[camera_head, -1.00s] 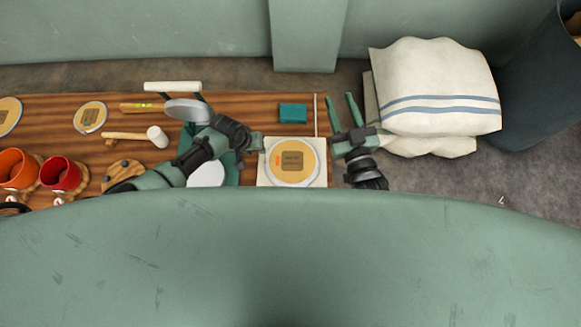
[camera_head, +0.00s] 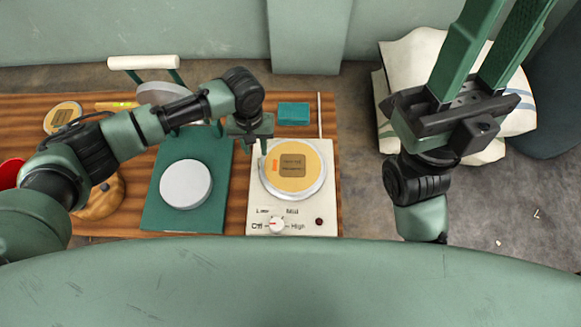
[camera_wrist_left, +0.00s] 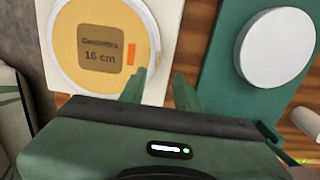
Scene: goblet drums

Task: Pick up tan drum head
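The tan drum head (camera_head: 292,170) is a round tan disc with a pale rim and a brown label. It lies flat on a white hot plate (camera_head: 300,215). My left gripper (camera_head: 257,146) is at the disc's upper left edge. Its fingers (camera_wrist_left: 160,88) are apart with nothing seen between them; one is by the disc's rim, though contact cannot be told. My right gripper (camera_head: 492,42) is raised at the right, fingers apart and empty.
A white disc (camera_head: 186,184) lies on a green board (camera_head: 160,215) left of the hot plate. A teal block (camera_head: 293,113) sits behind it. Another tan disc (camera_head: 62,116) is at far left.

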